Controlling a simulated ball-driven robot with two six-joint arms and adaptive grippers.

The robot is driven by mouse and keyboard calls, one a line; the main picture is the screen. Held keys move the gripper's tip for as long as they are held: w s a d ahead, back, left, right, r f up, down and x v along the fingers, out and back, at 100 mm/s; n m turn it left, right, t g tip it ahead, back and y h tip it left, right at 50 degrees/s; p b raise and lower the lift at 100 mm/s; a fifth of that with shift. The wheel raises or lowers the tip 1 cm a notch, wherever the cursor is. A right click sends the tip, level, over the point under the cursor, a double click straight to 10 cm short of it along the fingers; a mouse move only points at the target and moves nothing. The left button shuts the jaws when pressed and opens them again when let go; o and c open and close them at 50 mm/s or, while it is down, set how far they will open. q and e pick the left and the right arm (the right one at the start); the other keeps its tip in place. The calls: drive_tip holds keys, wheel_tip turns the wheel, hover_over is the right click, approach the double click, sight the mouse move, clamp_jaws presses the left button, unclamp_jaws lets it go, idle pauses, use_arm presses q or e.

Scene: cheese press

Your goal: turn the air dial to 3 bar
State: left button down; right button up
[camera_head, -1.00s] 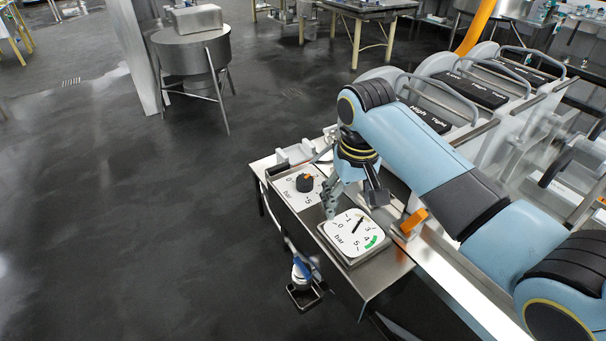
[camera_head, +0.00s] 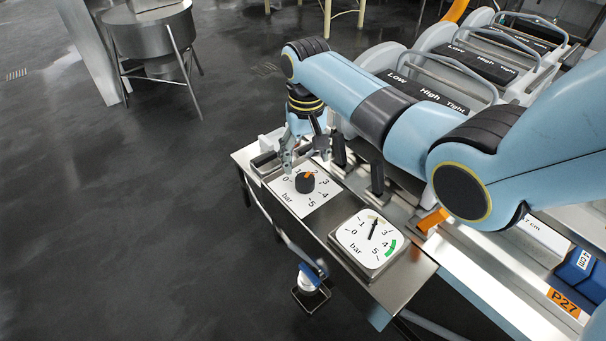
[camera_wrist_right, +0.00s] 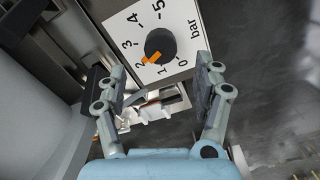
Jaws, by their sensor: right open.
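The air dial (camera_head: 304,183) is a black knob with an orange pointer on a white plate marked 0 to 5 bar. It also shows in the right wrist view (camera_wrist_right: 161,42), with the pointer close to 2. The gauge (camera_head: 359,243) has a square white face with a green band near 4. Its black needle points up, between 1 and 3. My right gripper (camera_head: 304,156) is open and empty at the dial's far side. In the right wrist view its fingers (camera_wrist_right: 161,85) are spread, with the knob ahead of them and untouched. My left gripper is not in view.
Black levers (camera_head: 377,178) stand right of the dial, and an orange handle (camera_head: 432,220) is beside the gauge. Presses marked Low, High, Tight (camera_head: 429,91) stand behind my right arm. A blue-and-white fitting (camera_head: 309,277) hangs by the bench's front edge. The floor at left is open.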

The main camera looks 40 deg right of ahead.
sight(305, 178)
wheel_tip(305, 178, down, 5)
drive_tip(key=shift+w+f+b, duration=0.15)
drive_tip(key=shift+b, duration=0.45)
drive_tip(key=shift+f, duration=0.7)
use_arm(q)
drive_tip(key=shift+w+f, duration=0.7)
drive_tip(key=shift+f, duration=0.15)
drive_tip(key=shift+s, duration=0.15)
use_arm(e)
drive_tip(key=shift+c, duration=0.4)
drive_tip(key=c, duration=1.1)
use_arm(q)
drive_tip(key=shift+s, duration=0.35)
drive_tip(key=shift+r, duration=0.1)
